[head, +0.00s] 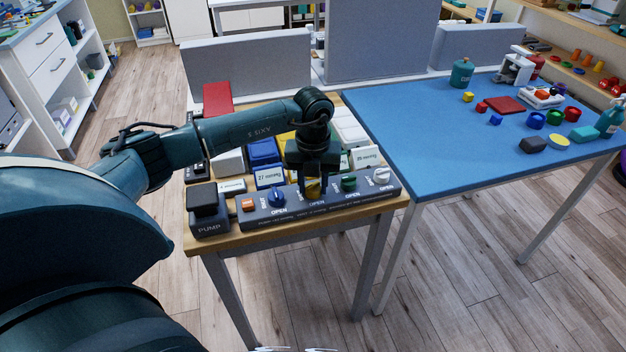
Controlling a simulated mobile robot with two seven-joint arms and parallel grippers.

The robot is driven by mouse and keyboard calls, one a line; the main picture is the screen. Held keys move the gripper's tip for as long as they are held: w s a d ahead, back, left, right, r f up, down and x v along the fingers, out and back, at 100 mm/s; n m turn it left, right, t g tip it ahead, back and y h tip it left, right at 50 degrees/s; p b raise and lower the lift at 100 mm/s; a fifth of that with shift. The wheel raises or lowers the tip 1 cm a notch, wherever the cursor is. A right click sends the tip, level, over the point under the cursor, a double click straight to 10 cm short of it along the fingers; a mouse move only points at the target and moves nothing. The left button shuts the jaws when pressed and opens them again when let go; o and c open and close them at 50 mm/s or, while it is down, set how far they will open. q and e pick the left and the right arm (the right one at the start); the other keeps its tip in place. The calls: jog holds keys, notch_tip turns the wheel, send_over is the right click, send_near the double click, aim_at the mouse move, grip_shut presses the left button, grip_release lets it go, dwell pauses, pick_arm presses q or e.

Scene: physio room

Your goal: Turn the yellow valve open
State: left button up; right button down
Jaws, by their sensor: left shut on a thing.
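The yellow valve (313,188) is a small knob on a dark grey panel bar (320,212) along the front edge of the wooden table. My left gripper (315,183) reaches down from above and is shut on the yellow valve. Its fingers hide part of the knob, and the knob's exact turn is hard to tell. "OPEN" labels are printed in front of the valves. My right gripper is not in view.
A black box marked PUMP (208,213) stands at the bar's left end. Several labelled boxes, among them a blue one (263,152), sit close behind the bar. A blue table (420,110) with small coloured objects adjoins on the right. Grey panels (250,70) stand behind.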

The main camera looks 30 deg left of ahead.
pick_arm(q)
jog(key=n, duration=0.2)
jog(key=shift+r+n+p, duration=0.1)
jog(key=shift+n+p, duration=0.6)
jog(key=shift+n, duration=0.6)
jog(key=n+p, duration=0.1)
jog(key=n, duration=0.1)
jog(key=shift+n, duration=0.3)
jog(key=shift+n+p, duration=0.35)
jog(key=shift+n, duration=0.55)
jog(key=shift+n+p, duration=0.45)
jog(key=shift+n, duration=0.65)
jog(key=shift+w+n, duration=0.1)
jog(key=shift+n, duration=0.4)
jog(key=shift+n+p, duration=0.3)
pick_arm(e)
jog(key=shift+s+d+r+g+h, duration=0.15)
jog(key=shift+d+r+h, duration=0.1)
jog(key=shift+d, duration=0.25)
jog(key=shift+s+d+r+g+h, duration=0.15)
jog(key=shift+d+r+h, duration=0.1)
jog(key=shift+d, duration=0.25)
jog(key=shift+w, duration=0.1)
